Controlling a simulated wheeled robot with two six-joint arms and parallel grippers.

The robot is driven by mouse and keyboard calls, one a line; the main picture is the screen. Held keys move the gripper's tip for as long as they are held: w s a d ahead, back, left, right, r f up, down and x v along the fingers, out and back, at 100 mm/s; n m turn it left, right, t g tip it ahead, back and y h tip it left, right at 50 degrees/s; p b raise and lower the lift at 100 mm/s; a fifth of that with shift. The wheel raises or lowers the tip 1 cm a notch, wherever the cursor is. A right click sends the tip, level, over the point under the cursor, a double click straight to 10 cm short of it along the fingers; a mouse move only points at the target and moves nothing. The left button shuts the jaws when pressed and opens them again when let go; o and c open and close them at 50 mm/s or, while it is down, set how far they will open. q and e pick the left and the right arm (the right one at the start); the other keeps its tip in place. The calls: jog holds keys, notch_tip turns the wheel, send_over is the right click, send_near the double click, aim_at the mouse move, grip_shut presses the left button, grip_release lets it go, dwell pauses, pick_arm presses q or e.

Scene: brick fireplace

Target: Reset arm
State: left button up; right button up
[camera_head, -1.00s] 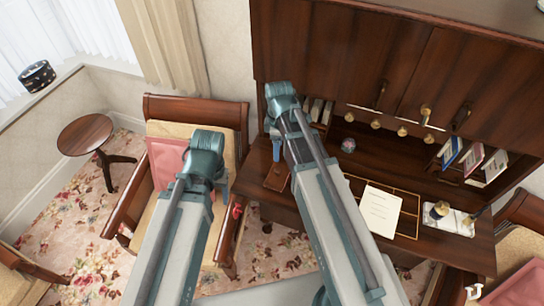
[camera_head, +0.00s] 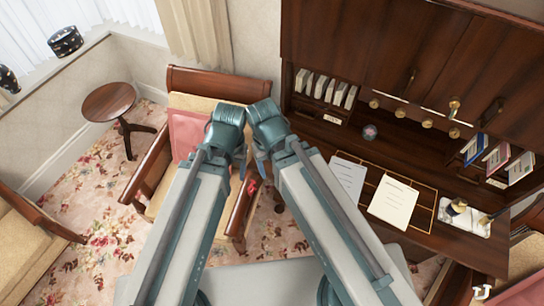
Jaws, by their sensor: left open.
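My two teal and grey arms reach up from the bottom edge, and their wrists come close together near the middle of the view. My left gripper (camera_head: 241,168) shows only in small part below the left wrist joint, in front of the chair. It is open, and I see nothing held in it. My right wrist joint is beside the left one.
A wooden chair (camera_head: 216,82) with a pink cushion (camera_head: 187,132) stands behind my wrists. A desk (camera_head: 398,150) with papers (camera_head: 393,203) and books fills the right. A round side table (camera_head: 109,100) stands left. Floral carpet (camera_head: 95,200) is open at left.

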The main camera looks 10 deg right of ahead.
notch_tip(320, 180, down, 21)
jog(key=b, duration=2.1)
